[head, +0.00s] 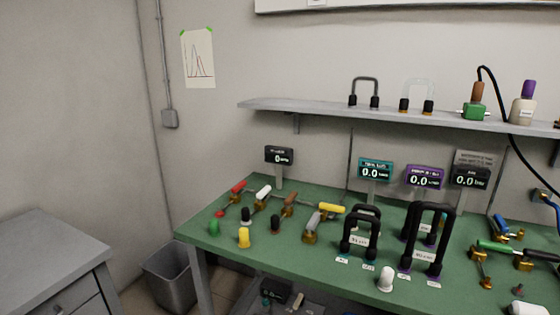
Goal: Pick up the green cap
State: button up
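A small green cap (214,227) stands on the green workbench (300,256), near its left end and close to the front left edge. A yellow cap (244,237) stands to its right and a little nearer the front. A small black cap (246,215) stands behind the yellow one. A small red piece (219,213) lies just behind the green cap. My gripper is not in view, and nothing touches the green cap.
Valves with coloured handles (263,193) lie behind the caps. Black looped tubes (360,232) stand mid-bench, with a white cap (386,279) in front. Display meters (375,170) line the back below a shelf (330,110). A bin (170,280) and cabinet (50,262) stand at left.

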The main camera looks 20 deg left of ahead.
aim_at(214, 223)
jog(key=u, duration=1.45)
jog(key=i+u, duration=0.4)
jog(key=i, duration=0.35)
jog(key=i+l+u, duration=0.2)
jog(key=i+u, duration=0.2)
jog(key=i, duration=0.35)
